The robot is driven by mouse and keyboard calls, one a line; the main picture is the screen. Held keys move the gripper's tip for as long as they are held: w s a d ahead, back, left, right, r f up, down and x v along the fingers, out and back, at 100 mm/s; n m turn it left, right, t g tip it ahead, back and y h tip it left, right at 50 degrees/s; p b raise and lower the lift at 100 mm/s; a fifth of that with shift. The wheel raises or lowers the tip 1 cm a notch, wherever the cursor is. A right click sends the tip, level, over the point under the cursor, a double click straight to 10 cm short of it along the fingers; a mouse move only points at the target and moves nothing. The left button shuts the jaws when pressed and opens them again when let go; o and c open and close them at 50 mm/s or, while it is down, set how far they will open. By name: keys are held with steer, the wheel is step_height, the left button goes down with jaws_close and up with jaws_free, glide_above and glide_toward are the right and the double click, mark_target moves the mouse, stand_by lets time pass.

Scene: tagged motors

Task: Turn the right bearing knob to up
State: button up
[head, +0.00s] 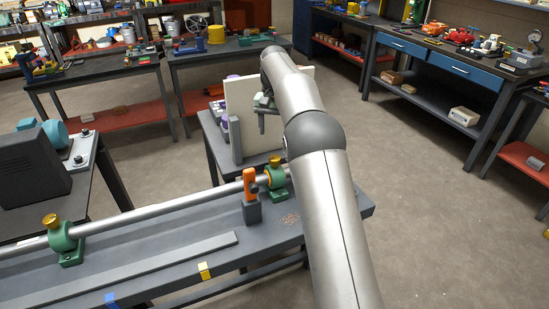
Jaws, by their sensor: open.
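A long steel shaft (160,210) runs along a grey bench through two green bearing blocks. The right bearing (277,180) carries a brass-yellow knob (275,161) on top, just left of my arm. Which way this knob points is too small to tell. The left bearing (68,241) carries a similar yellow knob (51,221). My gripper (262,122) is open, with nothing seen between its fingers. In the picture it is above and slightly left of the right knob, in front of a pale upright panel. My arm partly hides the gripper.
An orange-handled part (250,184) stands in a dark block just left of the right bearing. The pale panel (248,108) rises behind on another table. A flat grey bar (150,268) lies along the bench front. Blue (111,299) and yellow (204,270) tags mark its edge.

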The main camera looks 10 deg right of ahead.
mark_target(275, 157)
step_height(275, 157, down, 11)
steer(key=shift+r, duration=0.1)
stand_by(0.3)
steer(key=shift+p, duration=0.3)
steer(key=c, duration=1)
